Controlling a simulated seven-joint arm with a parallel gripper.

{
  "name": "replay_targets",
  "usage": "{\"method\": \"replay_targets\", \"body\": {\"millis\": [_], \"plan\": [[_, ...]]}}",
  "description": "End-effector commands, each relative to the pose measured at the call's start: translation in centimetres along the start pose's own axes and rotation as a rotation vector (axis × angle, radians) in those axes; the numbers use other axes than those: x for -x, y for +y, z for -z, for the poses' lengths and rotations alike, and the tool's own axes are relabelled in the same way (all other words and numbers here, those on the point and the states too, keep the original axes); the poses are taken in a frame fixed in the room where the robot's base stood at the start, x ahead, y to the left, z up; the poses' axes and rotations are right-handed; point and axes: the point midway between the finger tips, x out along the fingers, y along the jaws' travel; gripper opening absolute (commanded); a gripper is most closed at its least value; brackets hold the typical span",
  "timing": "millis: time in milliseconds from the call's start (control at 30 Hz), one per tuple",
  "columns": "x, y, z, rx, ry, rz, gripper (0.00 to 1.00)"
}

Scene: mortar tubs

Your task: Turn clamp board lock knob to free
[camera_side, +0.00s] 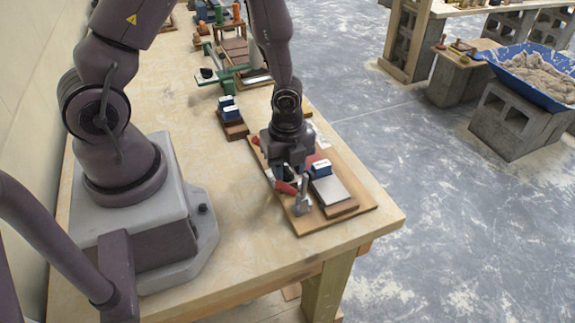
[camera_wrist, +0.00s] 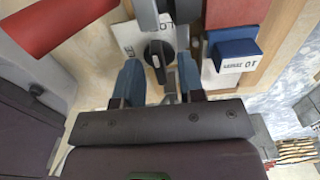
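The clamp board (camera_side: 362,208) is a brown board on the near end of the workbench. Its lock knob (camera_wrist: 157,49) is black, on a white label plate (camera_wrist: 128,37) in the wrist view; its grip bar runs roughly up and down the picture. Letters "LO" show at the plate's upper right and an "E" at lower left; the rest is hidden. My gripper (camera_wrist: 159,63) is open, with one blue-tipped finger on each side of the knob's lower part. I cannot tell whether they touch it. In the side view my gripper (camera_side: 287,172) hangs over the board and hides the knob.
A red clamp handle (camera_wrist: 58,24) and grey metal clamp (camera_side: 302,200) stand close to my gripper. A blue block (camera_wrist: 235,50) with a white label lies right of the knob. A grey plate (camera_side: 331,190) lies on the board.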

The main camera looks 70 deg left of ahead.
Motion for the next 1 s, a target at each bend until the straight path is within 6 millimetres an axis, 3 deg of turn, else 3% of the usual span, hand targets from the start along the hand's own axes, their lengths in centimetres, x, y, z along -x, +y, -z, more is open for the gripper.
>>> {"method": "replay_targets", "body": {"millis": [233,400,767,1000], "plan": [[-0.06,-0.02,-0.03,0.001,0.0,0.001,0.36],[-0.04,-0.02,-0.02,0.0,0.0,0.001,0.0],[-0.02,-0.03,-0.02,0.029,0.0,0.001,0.0],[0.0,-0.08,-0.01,0.154,0.0,0.001,0.0]]}}
